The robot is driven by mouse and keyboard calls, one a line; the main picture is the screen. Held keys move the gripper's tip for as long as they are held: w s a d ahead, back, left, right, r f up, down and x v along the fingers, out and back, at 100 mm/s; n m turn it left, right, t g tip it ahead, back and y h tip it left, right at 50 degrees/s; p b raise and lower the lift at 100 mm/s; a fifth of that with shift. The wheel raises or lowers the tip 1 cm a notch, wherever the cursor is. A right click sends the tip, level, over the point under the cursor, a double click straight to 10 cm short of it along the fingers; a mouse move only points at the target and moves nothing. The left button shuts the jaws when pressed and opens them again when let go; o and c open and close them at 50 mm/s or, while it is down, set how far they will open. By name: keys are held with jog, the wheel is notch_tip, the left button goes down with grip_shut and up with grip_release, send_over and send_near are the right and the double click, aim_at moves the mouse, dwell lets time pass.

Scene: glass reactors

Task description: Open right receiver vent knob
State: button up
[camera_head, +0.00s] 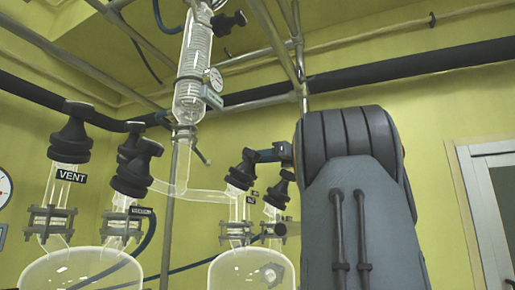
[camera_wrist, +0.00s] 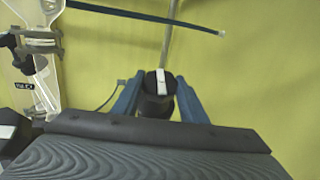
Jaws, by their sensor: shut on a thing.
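The right glass receiver (camera_head: 240,270) stands low in the middle of the head view, with black knobs on its necks. The stripe runs roughly up and down in the picture. My arm hides what lies right of the receiver.
A second black knob (camera_head: 279,190) is just below my fingers. The left glass vessel (camera_head: 80,270) has a knob labelled VENT (camera_head: 71,176). A glass condenser (camera_head: 192,75) and metal poles rise above. A door (camera_head: 495,190) is at the far right.

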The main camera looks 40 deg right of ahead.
jog(key=shift+r+n+g+y+p, duration=0.15)
jog(key=shift+n+g+y+p, duration=0.4)
jog(key=shift+n+y+p, duration=1.15)
jog(key=shift+r+n+g+y+p, duration=0.15)
jog(key=shift+n+g+y+p, duration=0.55)
jog(key=shift+p, duration=1.9)
jog(key=shift+d+f+n+y+p, duration=0.1)
jog(key=shift+n+y+p, duration=0.4)
jog(key=shift+p, duration=0.45)
jog(key=shift+f+n+g+y+p, duration=0.15)
jog(key=shift+n+g+y+p, duration=0.25)
jog(key=shift+n+g+p, duration=0.55)
jog(key=shift+m+t, duration=0.25)
jog(key=shift+t, duration=0.05)
jog(key=o, duration=1.1)
jog(key=shift+c, duration=0.2)
notch_tip(320, 180, up, 10)
jog(key=shift+p, duration=0.9)
